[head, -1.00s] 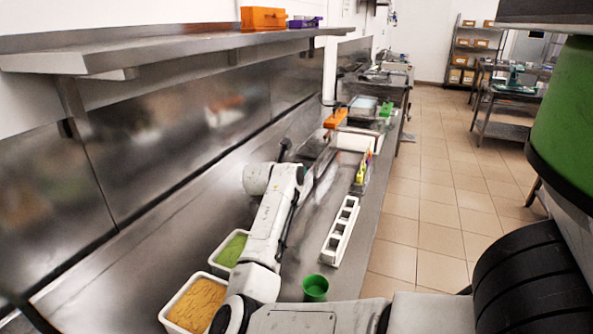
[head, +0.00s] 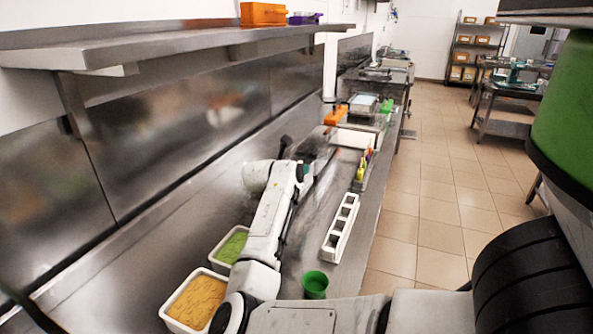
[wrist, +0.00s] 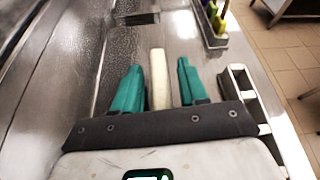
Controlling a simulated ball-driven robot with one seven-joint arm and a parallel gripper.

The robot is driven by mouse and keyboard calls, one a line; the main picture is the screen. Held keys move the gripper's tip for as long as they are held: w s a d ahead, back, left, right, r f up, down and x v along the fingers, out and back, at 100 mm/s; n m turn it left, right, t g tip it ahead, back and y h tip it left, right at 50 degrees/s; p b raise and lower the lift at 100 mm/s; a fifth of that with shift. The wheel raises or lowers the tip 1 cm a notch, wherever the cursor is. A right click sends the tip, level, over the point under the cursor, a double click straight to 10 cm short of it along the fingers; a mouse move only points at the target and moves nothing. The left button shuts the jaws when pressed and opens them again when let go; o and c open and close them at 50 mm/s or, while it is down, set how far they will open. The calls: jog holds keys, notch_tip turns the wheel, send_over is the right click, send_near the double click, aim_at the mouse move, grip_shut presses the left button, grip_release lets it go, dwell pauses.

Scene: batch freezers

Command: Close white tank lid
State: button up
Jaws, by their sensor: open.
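A white flat-topped shape (head: 355,138), which looks like the white tank or its lid, is on the steel counter beyond my arm in the head view. It is too small to tell whether the lid is raised or down. My gripper (wrist: 159,85) shows two teal fingers, apart and open, in the wrist view. A cream-white bar (wrist: 158,70) shows between the fingers, and I cannot tell whether it is the lid's edge or whether they touch it. In the head view my fingertips are not clear.
A white divided holder (head: 341,228) and a green cup (head: 315,284) stand along the counter's right edge. Tubs of green (head: 231,246) and tan (head: 197,302) contents sit left of my arm. A rack with coloured utensils (head: 364,168) is near the white shape.

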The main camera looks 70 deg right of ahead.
jog(key=b+v, duration=0.2)
jog(key=v, duration=0.8)
jog(key=shift+a, duration=0.3)
